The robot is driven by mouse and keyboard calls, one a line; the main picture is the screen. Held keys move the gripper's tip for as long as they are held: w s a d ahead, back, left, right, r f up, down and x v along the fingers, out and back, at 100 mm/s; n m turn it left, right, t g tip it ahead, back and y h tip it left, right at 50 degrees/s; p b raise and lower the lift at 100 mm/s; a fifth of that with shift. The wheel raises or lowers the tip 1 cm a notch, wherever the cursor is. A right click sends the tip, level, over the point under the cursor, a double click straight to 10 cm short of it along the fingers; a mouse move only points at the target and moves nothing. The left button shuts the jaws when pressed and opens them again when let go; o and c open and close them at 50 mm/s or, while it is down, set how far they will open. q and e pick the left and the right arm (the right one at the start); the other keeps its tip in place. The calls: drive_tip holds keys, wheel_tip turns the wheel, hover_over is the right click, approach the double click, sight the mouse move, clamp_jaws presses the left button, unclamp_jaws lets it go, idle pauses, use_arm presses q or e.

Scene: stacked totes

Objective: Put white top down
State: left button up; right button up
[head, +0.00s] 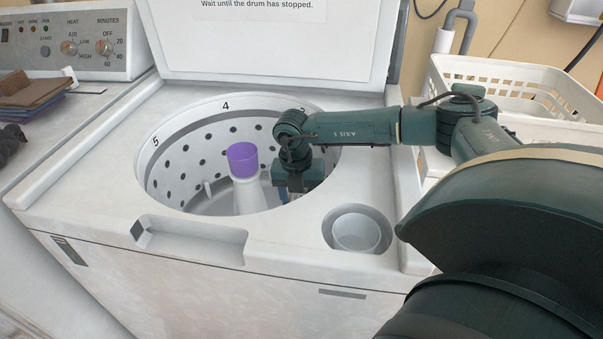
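A white top-loading washing machine (290,265) stands in front of me. Its white lid (275,45) is raised upright at the back of the opening. My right arm reaches in from the right, across the rim of the open drum (190,165). My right gripper (297,192) points down into the drum, right of the central post with a purple cap (243,160). Its fingertips are low and partly hidden by the front rim, so whether they hold anything does not show. A small blue patch shows beside them. I cannot make out a white garment. My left gripper is out of view.
A white round cup (356,232) sits in a recess at the front right of the machine. A white perforated basket (515,95) stands at the right. A control panel (70,45) and folded brown and dark cloths (30,95) are at the left.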

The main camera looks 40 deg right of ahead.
drive_tip(key=shift+f, duration=0.1)
drive_tip(key=shift+f+b, duration=0.3)
drive_tip(key=shift+f, duration=0.05)
drive_tip(key=shift+f, duration=0.15)
drive_tip(key=o, duration=1.5)
drive_tip(key=shift+o, duration=0.2)
wheel_tip(320, 180, up, 13)
drive_tip(key=p, duration=0.1)
drive_tip(key=shift+w+a+p, duration=0.3)
drive_tip(key=shift+w+a, duration=0.1)
drive_tip(key=shift+a, duration=0.05)
drive_tip(key=shift+r, duration=0.2)
